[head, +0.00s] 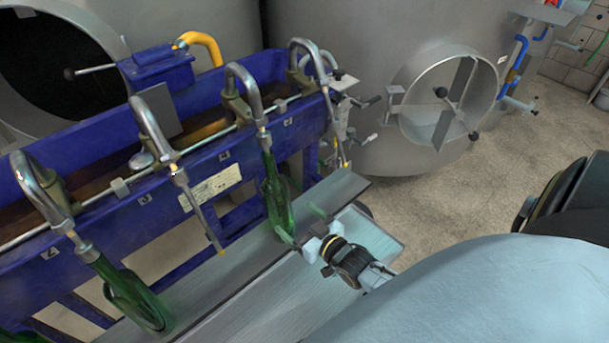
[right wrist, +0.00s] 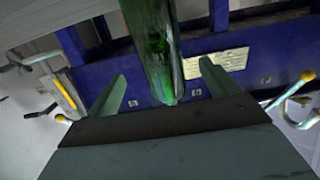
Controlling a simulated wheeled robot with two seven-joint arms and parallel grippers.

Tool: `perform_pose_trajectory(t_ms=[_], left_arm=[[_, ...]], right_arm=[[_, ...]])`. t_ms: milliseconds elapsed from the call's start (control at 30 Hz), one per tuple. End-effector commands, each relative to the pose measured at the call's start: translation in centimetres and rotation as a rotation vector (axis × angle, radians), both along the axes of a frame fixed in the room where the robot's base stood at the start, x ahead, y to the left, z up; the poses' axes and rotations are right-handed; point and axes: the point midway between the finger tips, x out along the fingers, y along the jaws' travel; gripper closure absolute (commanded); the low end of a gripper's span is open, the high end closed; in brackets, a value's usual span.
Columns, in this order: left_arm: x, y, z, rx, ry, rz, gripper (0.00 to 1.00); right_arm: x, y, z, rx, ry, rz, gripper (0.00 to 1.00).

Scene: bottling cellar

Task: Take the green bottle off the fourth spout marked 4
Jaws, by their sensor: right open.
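A green bottle (head: 275,197) hangs at a spout (head: 246,90), its base by the grey ledge; it also shows in the right wrist view (right wrist: 153,45). My right gripper (head: 300,224) is open beside its lower part. One fingertip overlaps the bottle in the head view. In the right wrist view the bottle shows between the two spread fingers (right wrist: 162,78), with a gap on each side. Another green bottle (head: 138,300) hangs tilted at the nearest spout (head: 40,185). Small marks on the blue beam are too small to read. My left gripper is not in view.
Empty spouts (head: 152,128) and (head: 305,55) flank the bottle's spout along the blue filler frame (head: 100,215). The grey ledge (head: 235,262) runs below. Large steel tanks (head: 365,60) stand behind. Open floor (head: 535,150) lies to the right.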

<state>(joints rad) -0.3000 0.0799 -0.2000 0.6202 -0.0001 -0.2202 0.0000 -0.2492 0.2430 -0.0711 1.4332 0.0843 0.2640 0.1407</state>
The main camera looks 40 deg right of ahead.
Motion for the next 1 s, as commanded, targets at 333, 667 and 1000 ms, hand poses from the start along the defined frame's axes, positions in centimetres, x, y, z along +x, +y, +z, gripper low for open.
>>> perform_pose_trajectory(t_ms=[333, 667, 1000], left_arm=[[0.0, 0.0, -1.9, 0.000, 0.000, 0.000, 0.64], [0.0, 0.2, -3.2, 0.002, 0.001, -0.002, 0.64], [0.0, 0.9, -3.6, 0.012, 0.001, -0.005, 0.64]], right_arm=[[2.9, 0.2, -0.6, -0.001, 0.000, 0.001, 0.14], [5.1, 0.4, -0.9, 0.000, 0.002, 0.000, 0.14], [6.1, 0.5, -1.0, 0.000, 0.001, 0.000, 0.14]])
